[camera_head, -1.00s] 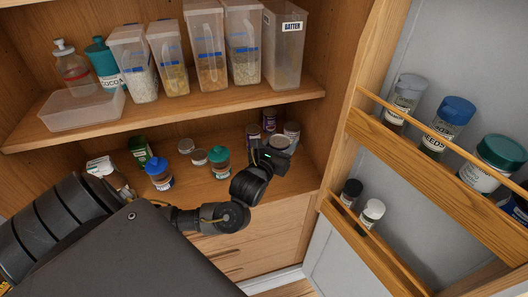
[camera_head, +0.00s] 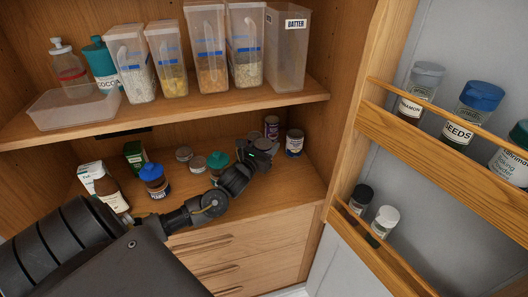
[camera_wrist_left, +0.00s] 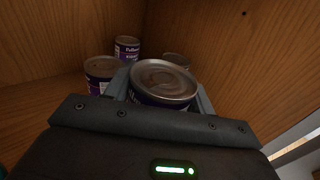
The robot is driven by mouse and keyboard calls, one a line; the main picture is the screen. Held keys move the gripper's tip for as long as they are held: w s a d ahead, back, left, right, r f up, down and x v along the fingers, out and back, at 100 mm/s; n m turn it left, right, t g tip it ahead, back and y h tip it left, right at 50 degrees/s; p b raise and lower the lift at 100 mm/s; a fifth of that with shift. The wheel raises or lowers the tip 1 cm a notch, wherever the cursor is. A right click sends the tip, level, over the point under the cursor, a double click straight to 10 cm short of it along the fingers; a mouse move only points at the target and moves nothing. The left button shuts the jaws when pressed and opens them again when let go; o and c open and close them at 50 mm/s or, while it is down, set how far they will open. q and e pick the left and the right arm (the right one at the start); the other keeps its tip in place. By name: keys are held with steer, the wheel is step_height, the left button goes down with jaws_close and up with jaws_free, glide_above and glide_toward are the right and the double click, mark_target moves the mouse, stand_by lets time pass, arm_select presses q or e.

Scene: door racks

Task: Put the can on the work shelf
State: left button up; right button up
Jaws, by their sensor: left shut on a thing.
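My left gripper (camera_head: 262,148) reaches into the lower compartment of the cabinet. In the left wrist view it is shut on a can (camera_wrist_left: 163,80) with a metal lid and a dark purple label. The can looks upright between the fingers; its base is hidden. In the head view my gripper mostly hides this can. Other similar cans stand behind it: a purple one (camera_head: 271,126) and one with a pale label (camera_head: 294,143). The upper shelf (camera_head: 190,113) and the lower shelf surface (camera_head: 290,185) both show; I cannot tell which is the work shelf. My right gripper is out of view.
A blue-lidded jar (camera_head: 155,180), a teal-lidded jar (camera_head: 217,163), small tins (camera_head: 184,154) and cartons stand left of my gripper. Clear containers (camera_head: 207,45) fill the upper shelf. The open door with racks (camera_head: 440,135) bounds the right. The lower shelf's front right is clear.

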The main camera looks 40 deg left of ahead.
arm_select(q)
steer(key=shift+w+a+f, duration=0.1)
steer(key=shift+a+f, duration=0.2)
steer(key=shift+f, duration=0.05)
steer(key=f+p, duration=0.1)
steer(key=f, duration=0.2)
steer(key=shift+w+a+p, duration=0.1)
steer(key=shift+a+p, duration=0.1)
steer(key=shift+p, duration=0.15)
steer(key=shift+f, duration=0.25)
steer(key=shift+f, duration=0.15)
steer(key=o, duration=1.2)
steer(key=s+b, duration=0.1)
steer(key=s, duration=0.2)
steer(key=s+d, duration=0.1)
steer(key=s, duration=0.3)
steer(key=s+d+b, duration=0.1)
steer(key=s, duration=0.2)
steer(key=shift+s+b, duration=0.35)
steer(key=shift+s, duration=0.05)
steer(key=shift+s+d, duration=0.1)
steer(key=shift+s, duration=0.45)
